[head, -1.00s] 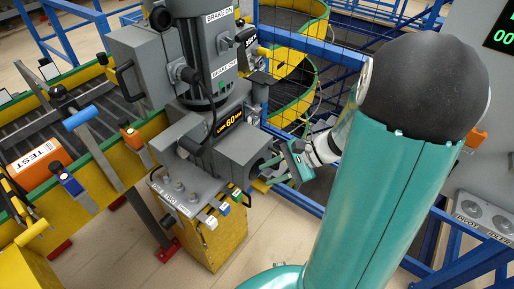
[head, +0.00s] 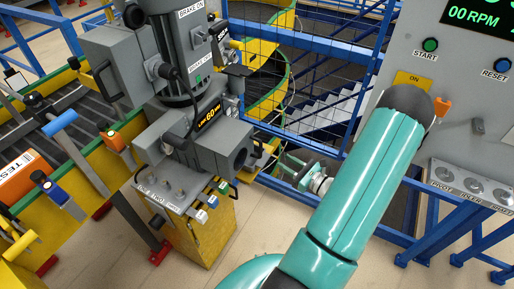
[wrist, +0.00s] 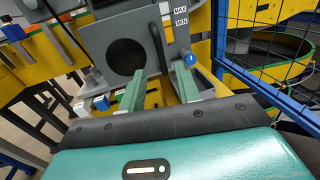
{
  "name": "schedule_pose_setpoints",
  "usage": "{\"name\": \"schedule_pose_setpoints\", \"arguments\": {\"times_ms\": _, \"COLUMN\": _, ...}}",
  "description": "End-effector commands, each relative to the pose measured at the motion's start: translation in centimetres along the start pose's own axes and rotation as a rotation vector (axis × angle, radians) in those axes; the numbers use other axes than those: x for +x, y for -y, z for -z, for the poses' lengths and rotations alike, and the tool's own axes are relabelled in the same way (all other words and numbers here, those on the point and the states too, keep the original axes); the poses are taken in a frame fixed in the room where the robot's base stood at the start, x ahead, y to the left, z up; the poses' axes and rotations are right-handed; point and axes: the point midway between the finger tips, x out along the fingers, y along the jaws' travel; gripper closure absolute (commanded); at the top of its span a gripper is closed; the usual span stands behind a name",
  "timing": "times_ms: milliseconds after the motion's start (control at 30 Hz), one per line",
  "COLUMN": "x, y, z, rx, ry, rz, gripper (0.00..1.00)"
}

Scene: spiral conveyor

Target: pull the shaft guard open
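The grey drive unit (head: 200,140) under the motor has a boxy right end with a round dark opening. In the wrist view this end is a grey face (wrist: 95,52) with the dark round hole (wrist: 127,57) and a slim dark upright bar, like a handle (wrist: 158,46), at its right edge. I take this housing to be the shaft guard, but cannot tell clearly where its hinge is or how far it stands open. My gripper (head: 287,170) is to the right of it, apart from it. Its two green fingers (wrist: 160,92) are spread, with nothing between them.
A blue knob (wrist: 190,60) sits right of the bar, below MAX and MIN labels. Small coloured-handled tools (head: 212,195) lie on the ledge of the yellow stand (head: 205,235). Blue rails and mesh (head: 320,70) stand behind. A control panel (head: 440,100) is at right.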

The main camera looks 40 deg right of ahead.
Motion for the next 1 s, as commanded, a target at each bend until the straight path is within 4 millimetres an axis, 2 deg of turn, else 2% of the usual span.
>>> {"name": "schedule_pose_setpoints", "arguments": {"times_ms": 400, "x": 8.4, "y": -0.4, "z": 0.0, "rx": -0.001, "ry": 0.001, "rz": -0.009, "gripper": 0.67}}
{"name": "schedule_pose_setpoints", "arguments": {"times_ms": 600, "x": 11.5, "y": -0.5, "z": 0.0, "rx": -0.001, "ry": 0.0, "rz": -0.008, "gripper": 0.67}}
{"name": "schedule_pose_setpoints", "arguments": {"times_ms": 767, "x": 12.5, "y": -0.7, "z": 0.0, "rx": 0.0, "ry": 0.0, "rz": -0.008, "gripper": 0.67}}
{"name": "schedule_pose_setpoints", "arguments": {"times_ms": 1000, "x": 12.5, "y": -0.6, "z": 0.0, "rx": 0.0, "ry": 0.0, "rz": -0.007, "gripper": 0.67}}
